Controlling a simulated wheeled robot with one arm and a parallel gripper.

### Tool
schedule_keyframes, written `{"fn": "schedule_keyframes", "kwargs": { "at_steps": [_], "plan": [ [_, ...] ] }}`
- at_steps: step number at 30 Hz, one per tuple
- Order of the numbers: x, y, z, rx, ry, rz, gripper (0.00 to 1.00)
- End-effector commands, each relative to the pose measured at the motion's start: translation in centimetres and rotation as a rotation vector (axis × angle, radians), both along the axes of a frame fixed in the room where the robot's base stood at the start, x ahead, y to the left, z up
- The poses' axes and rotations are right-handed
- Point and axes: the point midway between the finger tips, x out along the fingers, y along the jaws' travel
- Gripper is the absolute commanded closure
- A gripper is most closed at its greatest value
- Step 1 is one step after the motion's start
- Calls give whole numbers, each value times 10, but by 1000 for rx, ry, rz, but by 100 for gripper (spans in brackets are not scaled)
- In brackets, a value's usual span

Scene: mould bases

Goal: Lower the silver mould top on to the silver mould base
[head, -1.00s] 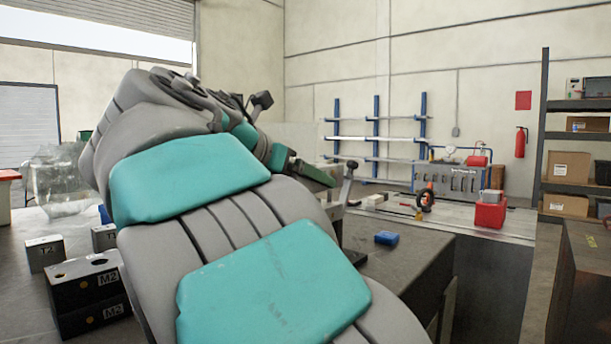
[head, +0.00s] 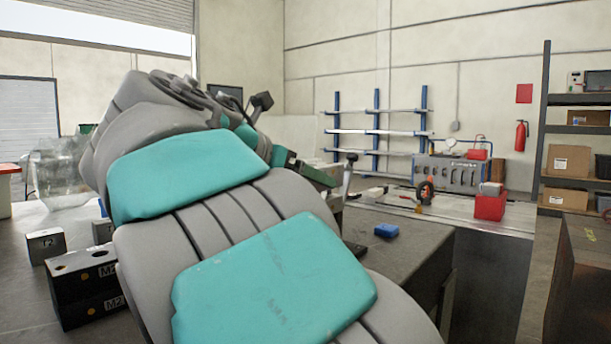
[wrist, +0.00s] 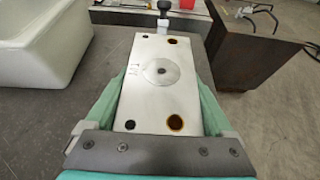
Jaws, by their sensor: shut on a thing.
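The silver mould top (wrist: 150,103) is a flat rectangular plate in the wrist view, with a round disc in its middle, a dark hole near each corner and a marking on its left side. My gripper (wrist: 162,90) is shut on its two long sides with green fingers. The silver mould base cannot be made out; whatever lies under the plate is hidden by it, so I cannot tell whether they touch.
A black block marked M2 (head: 85,285) and a small grey block (head: 46,246) stand at left in the head view. A white tub (wrist: 40,50) stands left of the plate in the wrist view.

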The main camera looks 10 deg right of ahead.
Motion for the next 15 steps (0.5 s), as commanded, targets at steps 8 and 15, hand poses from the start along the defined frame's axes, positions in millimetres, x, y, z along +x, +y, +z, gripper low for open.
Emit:
{"fn": "schedule_keyframes", "kwargs": {
  "at_steps": [8, 15],
  "plan": [
    [-1, 0, -3, -1, -2, 0, 100],
    [-1, 0, -5, -1, -3, -1, 100]
  ]
}}
